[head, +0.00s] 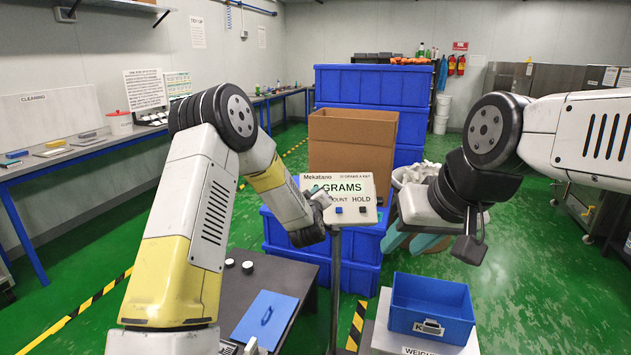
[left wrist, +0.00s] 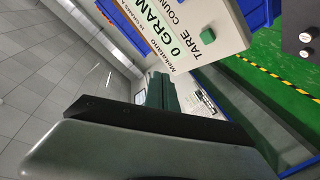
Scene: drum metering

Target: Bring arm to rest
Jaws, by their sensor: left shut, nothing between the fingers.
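My left arm comes in from the left, and its gripper (head: 318,200) is shut and empty at the left part of the white scale display (head: 350,191). It hides part of that panel. The display reads 0 GRAMS and also fills the top of the left wrist view (left wrist: 192,35), with a green button (left wrist: 208,34) near the word TARE. I cannot tell whether the gripper touches the panel. My right gripper (head: 470,248) hangs at the right, above and beyond the blue bin; its fingers are not clear.
A blue bin (head: 432,297) sits on the scale at the lower right. A dark table (head: 232,287) holds a blue flat item (head: 265,318) and two small round pieces. The display post (head: 335,280) stands between them. Blue crates and a cardboard box (head: 352,150) stand behind.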

